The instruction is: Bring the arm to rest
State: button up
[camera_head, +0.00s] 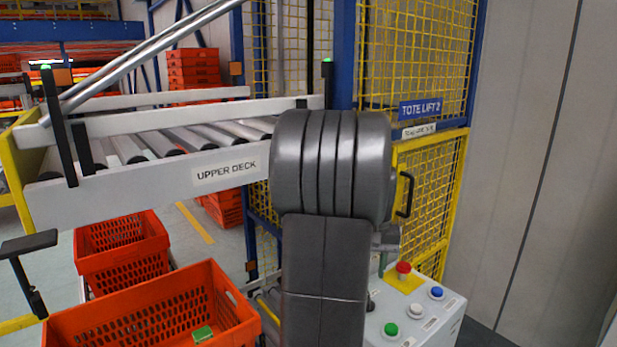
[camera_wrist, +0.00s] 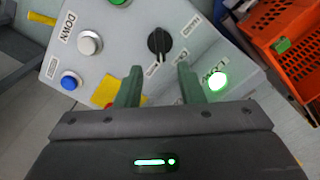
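My gripper (camera_wrist: 159,84) shows in the wrist view with its two dull green fingers apart and nothing held between them. It is over a light grey control panel (camera_wrist: 195,60). A black rotary knob (camera_wrist: 159,42) on the panel lies beyond the gap between the fingertips; the picture does not show clearly how far off it is. A lit green lamp (camera_wrist: 217,81) is just right of the right finger. The panel (camera_head: 440,325) shows there to the right of my arm.
The panel has a red button (camera_head: 403,268), a blue button (camera_head: 437,292), a white button (camera_head: 414,312) and a green button (camera_head: 390,329). An orange tote (camera_head: 225,290) holding a green item (camera_head: 203,334) stands left of my arm. The roller deck (camera_head: 140,178) and yellow mesh cage (camera_head: 425,195) are close behind.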

notch_tip(320, 180, up, 5)
notch_tip(320, 180, down, 13)
jog(key=shift+f+p, duration=0.1)
jog(key=shift+p, duration=0.4)
jog(key=shift+n, duration=0.5)
jog(key=n, duration=0.3)
jog(key=shift+n, duration=0.4)
jog(key=n, duration=0.3)
jog(key=shift+n+p, duration=0.3)
jog(key=shift+n, duration=0.1)
jog(key=shift+r+n, duration=0.3)
notch_tip(320, 180, up, 12)
jog(key=b, duration=0.1)
jog(key=shift+r, duration=0.2)
